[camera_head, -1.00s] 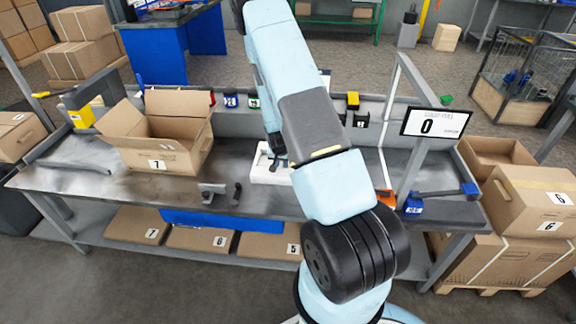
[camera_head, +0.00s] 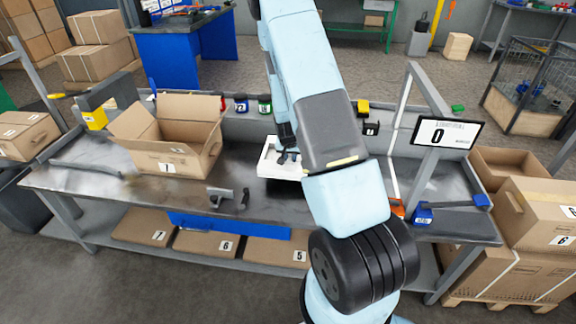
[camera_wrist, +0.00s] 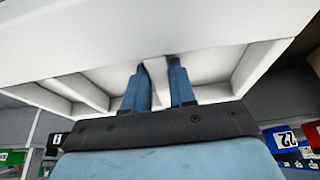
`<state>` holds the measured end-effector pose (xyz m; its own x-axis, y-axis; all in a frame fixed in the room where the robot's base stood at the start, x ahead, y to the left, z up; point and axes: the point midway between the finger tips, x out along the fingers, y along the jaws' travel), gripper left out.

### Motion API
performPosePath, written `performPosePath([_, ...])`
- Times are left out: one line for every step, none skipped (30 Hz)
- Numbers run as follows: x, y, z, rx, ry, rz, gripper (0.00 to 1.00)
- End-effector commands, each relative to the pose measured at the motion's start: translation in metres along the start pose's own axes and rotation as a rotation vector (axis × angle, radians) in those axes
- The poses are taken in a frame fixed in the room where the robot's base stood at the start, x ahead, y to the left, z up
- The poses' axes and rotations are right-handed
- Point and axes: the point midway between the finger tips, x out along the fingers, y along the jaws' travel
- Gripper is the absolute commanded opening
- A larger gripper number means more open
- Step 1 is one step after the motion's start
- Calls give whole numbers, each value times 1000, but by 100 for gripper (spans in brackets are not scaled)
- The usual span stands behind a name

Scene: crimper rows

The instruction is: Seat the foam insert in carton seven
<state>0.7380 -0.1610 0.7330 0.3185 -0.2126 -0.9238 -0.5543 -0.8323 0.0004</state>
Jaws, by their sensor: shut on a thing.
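The white foam insert (camera_head: 266,170) is above the middle of the bench, right of the carton. My gripper (camera_head: 288,157) is shut on it. In the wrist view the two blue fingers of my gripper (camera_wrist: 157,72) reach into the insert (camera_wrist: 120,55) against an inner wall; their tips are partly hidden. The insert seems slightly clear of the bench. Carton seven (camera_head: 178,158), an open brown box with a 7 label, stands on the bench at the left, flaps up. Its floor is hidden in the head view.
Small labelled bins (camera_head: 264,104) line the back of the bench (camera_head: 90,180). A grey bracket (camera_head: 222,198) stands at the front edge. A sign reading 0 (camera_head: 445,134) hangs at the right. Flat cartons (camera_head: 205,243) lie on the lower shelf. The bench is clear between carton and insert.

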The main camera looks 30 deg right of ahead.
Motion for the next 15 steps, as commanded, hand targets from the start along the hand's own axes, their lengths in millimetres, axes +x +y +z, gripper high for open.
performPosePath([-8,-1,-4,0,2,-2,0])
performPosePath([-12,0,-5,0,2,-1,0])
performPosePath([-16,0,-7,0,2,-1,0])
performPosePath([-19,-1,-8,0,2,-1,0])
performPosePath([-22,-1,-10,-1,2,-1,0])
performPosePath([-26,0,-11,-1,1,-1,0])
performPosePath([-28,0,-11,-1,0,-1,0])
performPosePath([-30,0,-12,-1,0,-1,0])
performPosePath([-33,0,-14,-1,1,-1,0])
performPosePath([-36,0,-15,-1,1,-1,0])
performPosePath([-39,-1,-16,-1,2,-1,0])
performPosePath([-43,-1,-18,-1,1,-1,0])
performPosePath([-46,-1,-19,-1,1,-1,0])
performPosePath([-51,-1,-21,-1,2,-1,0])
performPosePath([-57,-1,-24,0,3,-2,0])
